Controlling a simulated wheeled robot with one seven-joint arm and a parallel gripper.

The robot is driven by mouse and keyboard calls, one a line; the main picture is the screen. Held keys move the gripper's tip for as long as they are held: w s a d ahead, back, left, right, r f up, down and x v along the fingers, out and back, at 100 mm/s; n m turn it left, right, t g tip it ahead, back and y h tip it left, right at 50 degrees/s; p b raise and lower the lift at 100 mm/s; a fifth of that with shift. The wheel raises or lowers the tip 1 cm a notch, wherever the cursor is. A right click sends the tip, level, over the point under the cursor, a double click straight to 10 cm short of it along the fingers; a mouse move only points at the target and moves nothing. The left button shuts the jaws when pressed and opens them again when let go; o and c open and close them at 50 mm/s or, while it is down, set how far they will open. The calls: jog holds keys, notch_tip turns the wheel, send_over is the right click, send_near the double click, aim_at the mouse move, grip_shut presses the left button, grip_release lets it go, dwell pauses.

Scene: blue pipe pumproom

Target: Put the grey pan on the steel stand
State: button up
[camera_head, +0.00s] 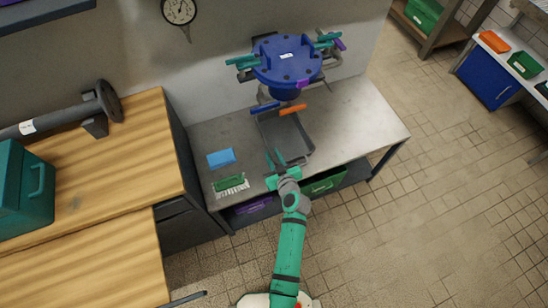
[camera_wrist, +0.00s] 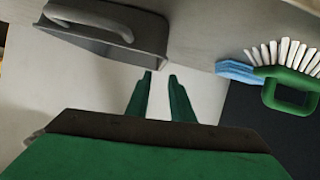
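The grey pan (camera_head: 300,153) is an open, rectangular tray on the steel-topped table, below the blue flanged unit. In the wrist view the pan (camera_wrist: 150,45) is at the upper left, with a curved grey handle over its rim. My gripper (camera_head: 274,155) is at the pan's near left side in the head view. In the wrist view my gripper (camera_wrist: 160,76) has its two green fingers apart with nothing between them, beside the pan. The steel table top (camera_head: 358,120) bears the pan; I cannot make out a separate steel stand.
A blue sponge (camera_head: 221,157) and a green-handled brush (camera_head: 231,183) lie on the table's left. A wooden bench (camera_head: 130,150) stands left. The table's right side is clear.

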jog(key=shift+s+d+r, duration=0.15)
jog(key=shift+s, duration=0.5)
jog(key=s+r+m+h, duration=0.2)
jog(key=s+m+h, duration=0.15)
jog(key=s, duration=1.85)
jog(key=s+a+r+t, duration=0.2)
jog(key=s+a+r, duration=0.1)
jog(key=s+r, duration=1.2)
notch_tip(320, 180, up, 2)
jog(key=shift+r+m, duration=0.2)
jog(key=shift+m, duration=0.25)
jog(key=shift+s, duration=0.1)
